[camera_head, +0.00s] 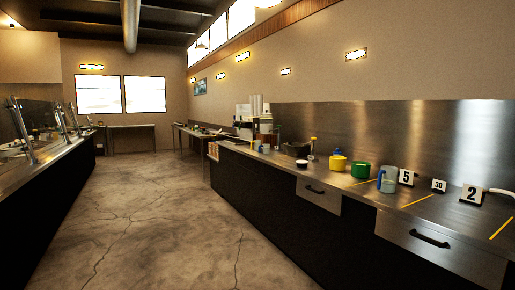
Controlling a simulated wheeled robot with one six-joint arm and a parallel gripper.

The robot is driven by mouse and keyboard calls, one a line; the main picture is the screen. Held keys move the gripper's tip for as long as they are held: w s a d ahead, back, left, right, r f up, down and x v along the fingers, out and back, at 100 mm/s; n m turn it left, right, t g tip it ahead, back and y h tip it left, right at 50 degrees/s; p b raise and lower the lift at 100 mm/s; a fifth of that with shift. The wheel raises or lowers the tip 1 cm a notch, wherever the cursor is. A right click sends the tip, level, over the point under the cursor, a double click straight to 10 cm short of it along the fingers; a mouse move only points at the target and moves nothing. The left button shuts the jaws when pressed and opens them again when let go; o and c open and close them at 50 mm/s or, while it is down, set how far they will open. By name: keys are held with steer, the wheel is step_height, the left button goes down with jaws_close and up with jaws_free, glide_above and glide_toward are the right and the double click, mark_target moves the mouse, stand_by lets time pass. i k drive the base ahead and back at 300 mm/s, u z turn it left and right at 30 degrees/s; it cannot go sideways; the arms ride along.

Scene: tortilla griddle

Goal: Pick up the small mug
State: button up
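A grey-blue mug (390,174) with a blue handle on its left side stands upright on the steel counter (415,204) at the right. A shorter green mug-like container (361,170) stands to its left, and a yellow container (338,164) stands further left. I cannot tell for sure which of these is the small mug. My gripper is not in view.
Number cards 5 (406,177), 30 (438,185) and 2 (471,194) stand right of the mug. A white curved object (500,191) enters at the right edge. The concrete aisle (165,215) is clear.

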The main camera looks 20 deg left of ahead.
mark_target(266, 147)
steer(key=u, duration=0.15)
steer(key=i, duration=0.45)
steer(key=u, duration=0.7)
steer(key=i, duration=2.1)
steer(key=u, duration=0.55)
steer(key=i, duration=2)
steer(key=z, duration=0.4)
steer(key=i, duration=2.05)
steer(key=z, duration=1.1)
steer(key=i, duration=1.05)
steer(key=z, duration=0.3)
